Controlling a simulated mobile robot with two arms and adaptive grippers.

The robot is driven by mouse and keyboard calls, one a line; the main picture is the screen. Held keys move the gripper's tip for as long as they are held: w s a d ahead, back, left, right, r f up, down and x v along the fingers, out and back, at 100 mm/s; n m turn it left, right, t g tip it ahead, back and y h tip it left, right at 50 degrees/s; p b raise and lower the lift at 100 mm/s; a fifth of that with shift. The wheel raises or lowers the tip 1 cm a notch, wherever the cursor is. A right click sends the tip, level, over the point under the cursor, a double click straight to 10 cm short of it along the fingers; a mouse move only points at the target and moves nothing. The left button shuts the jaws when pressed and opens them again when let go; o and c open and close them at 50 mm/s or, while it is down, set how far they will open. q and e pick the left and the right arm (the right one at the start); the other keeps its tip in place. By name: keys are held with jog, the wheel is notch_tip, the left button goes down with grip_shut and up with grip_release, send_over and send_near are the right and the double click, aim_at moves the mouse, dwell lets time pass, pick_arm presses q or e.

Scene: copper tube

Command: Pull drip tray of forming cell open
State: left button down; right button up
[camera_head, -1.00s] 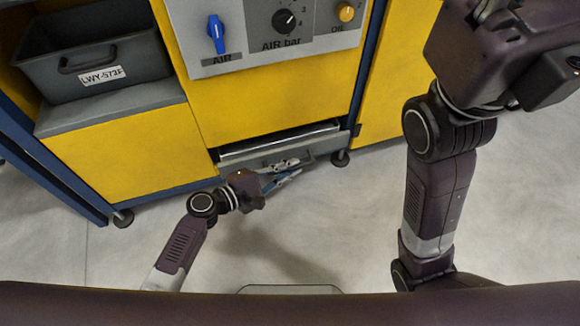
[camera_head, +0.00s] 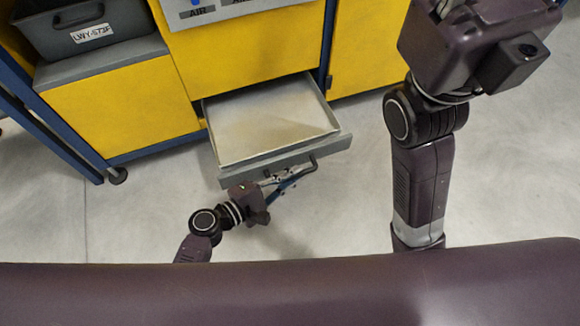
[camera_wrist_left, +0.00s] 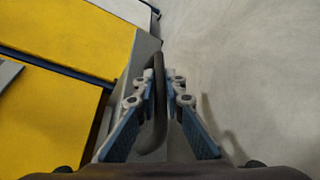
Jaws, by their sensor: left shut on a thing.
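The drip tray (camera_head: 270,120) is a grey drawer low in the yellow forming cell (camera_head: 235,75). It stands well out of the cell, and its pale inside shows in the head view. Its dark bar handle (camera_head: 305,168) is on the front panel. My left gripper (camera_head: 285,180) is at the front of the tray, shut on the handle. In the left wrist view the handle (camera_wrist_left: 158,85) runs between the two blue-padded fingers. My right arm shows at the right of the head view, but its fingertips are out of the picture.
A grey bin (camera_head: 90,30) labelled LWY-572F sits on a shelf at the upper left. A control panel (camera_head: 215,8) is at the top. A blue frame leg with a caster (camera_head: 117,175) stands at the left. The floor (camera_head: 370,190) before the cell is clear.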

pick_arm(q)
jog(key=c, duration=2)
grip_release()
jog(key=v, duration=1.2)
jog(key=shift+a, duration=0.1)
